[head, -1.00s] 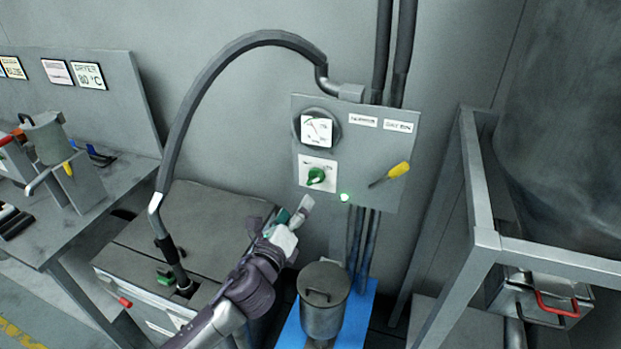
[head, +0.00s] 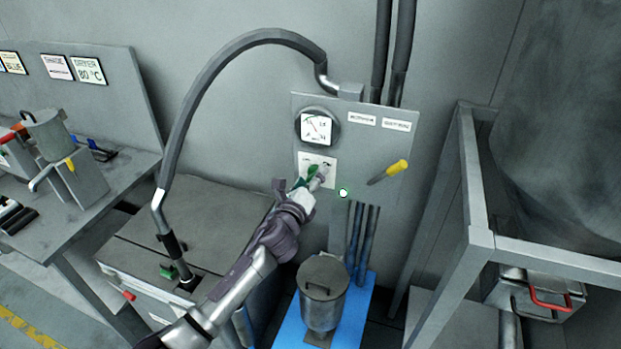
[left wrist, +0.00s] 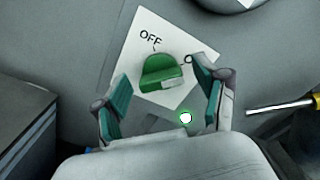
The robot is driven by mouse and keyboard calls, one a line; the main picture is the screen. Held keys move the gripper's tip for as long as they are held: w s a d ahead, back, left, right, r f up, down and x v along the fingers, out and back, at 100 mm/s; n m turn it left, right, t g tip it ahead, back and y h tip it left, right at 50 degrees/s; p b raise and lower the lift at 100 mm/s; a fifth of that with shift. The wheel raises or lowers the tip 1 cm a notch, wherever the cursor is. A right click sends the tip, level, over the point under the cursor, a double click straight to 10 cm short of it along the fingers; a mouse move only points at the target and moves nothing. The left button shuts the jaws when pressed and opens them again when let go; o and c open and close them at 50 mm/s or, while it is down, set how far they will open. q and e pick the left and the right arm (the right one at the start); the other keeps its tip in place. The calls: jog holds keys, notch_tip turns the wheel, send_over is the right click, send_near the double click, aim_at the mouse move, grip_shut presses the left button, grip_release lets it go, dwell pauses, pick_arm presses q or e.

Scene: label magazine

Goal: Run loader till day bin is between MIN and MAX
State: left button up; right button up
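My left gripper (head: 314,178) is at the wall panel, its open fingers on either side of the green switch knob (head: 309,172). In the left wrist view the gripper (left wrist: 162,90) is open and the knob (left wrist: 160,72) shows between and just beyond the fingertips. I cannot tell whether they touch it. The label reads OFF at upper left; the right word is partly hidden by a finger. A small lamp (head: 343,192) glows pale green. A round gauge (head: 317,128) sits above the knob. No MIN or MAX marks are legible. My right gripper is out of view.
A yellow-handled lever (head: 396,169) is right of the knob. A lidded metal canister (head: 323,292) stands on a blue base (head: 290,334) below. A grey cabinet (head: 215,222) with a curved hose (head: 200,95) is left, a metal frame (head: 480,220) right.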

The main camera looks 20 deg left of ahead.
pick_arm(q)
jog(key=c, duration=1)
jog(key=shift+n, duration=0.3)
jog(key=n+b, duration=0.1)
jog(key=n, duration=0.2)
jog(key=shift+f+n, duration=0.15)
jog(key=shift+n, duration=0.15)
jog(key=n, duration=0.4)
jog(key=shift+a+f+n+b, duration=0.1)
jog(key=shift+n+b, duration=0.2)
jog(key=n, duration=0.9)
jog(key=shift+f, duration=0.15)
